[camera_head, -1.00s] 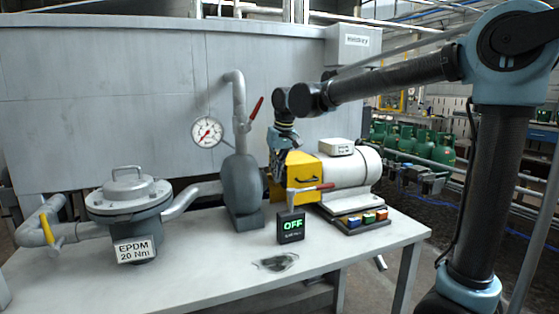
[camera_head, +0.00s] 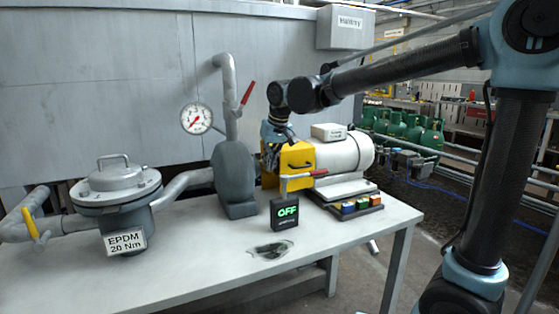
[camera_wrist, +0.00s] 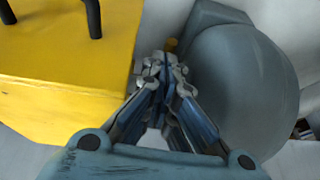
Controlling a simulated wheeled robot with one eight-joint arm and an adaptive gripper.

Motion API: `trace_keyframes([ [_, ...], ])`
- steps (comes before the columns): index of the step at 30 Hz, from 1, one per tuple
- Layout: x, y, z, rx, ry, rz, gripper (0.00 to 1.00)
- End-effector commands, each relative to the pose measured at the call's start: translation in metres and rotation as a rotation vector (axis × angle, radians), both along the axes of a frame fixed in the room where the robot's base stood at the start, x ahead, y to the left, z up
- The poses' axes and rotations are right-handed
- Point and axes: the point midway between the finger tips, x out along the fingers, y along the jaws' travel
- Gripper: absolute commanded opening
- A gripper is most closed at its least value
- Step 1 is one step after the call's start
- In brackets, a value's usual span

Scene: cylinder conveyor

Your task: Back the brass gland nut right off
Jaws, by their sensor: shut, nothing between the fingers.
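In the wrist view a small brass-coloured piece (camera_wrist: 171,44), probably the gland nut, shows just beyond my fingertips, between the yellow guard and the grey pump body; most of it is hidden. My gripper (camera_wrist: 167,62) is shut and empty, its tips close to that piece; I cannot tell whether they touch it. In the head view my gripper (camera_head: 267,168) points down into the gap between the grey pump (camera_head: 235,175) and the yellow guard (camera_head: 297,158). The nut cannot be made out there.
A flanged vessel (camera_head: 115,190) stands left. The bench front (camera_head: 190,265) is mostly clear.

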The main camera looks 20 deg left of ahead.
Motion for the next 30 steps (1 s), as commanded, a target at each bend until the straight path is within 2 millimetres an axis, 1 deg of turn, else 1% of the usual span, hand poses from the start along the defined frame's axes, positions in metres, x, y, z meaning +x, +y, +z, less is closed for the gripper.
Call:
trace_keyframes([
  [1, -0.005, 0.003, -0.001, 0.006, -0.006, 0.008, 0.0],
  [3, -0.009, 0.004, -0.005, 0.012, -0.011, 0.012, 0.0],
  [7, -0.009, 0.002, -0.008, 0.011, -0.01, 0.01, 0.0],
  [18, -0.009, 0.002, -0.005, 0.01, -0.009, 0.011, 0.0],
  [20, -0.008, 0.001, -0.001, 0.01, -0.009, 0.01, 0.0],
  [23, -0.007, -0.003, 0.011, 0.01, -0.009, 0.009, 0.0],
  [27, -0.004, -0.01, 0.035, 0.011, -0.008, 0.007, 0.0],
  [30, -0.011, -0.017, 0.053, 0.011, -0.008, 0.008, 0.0],
])
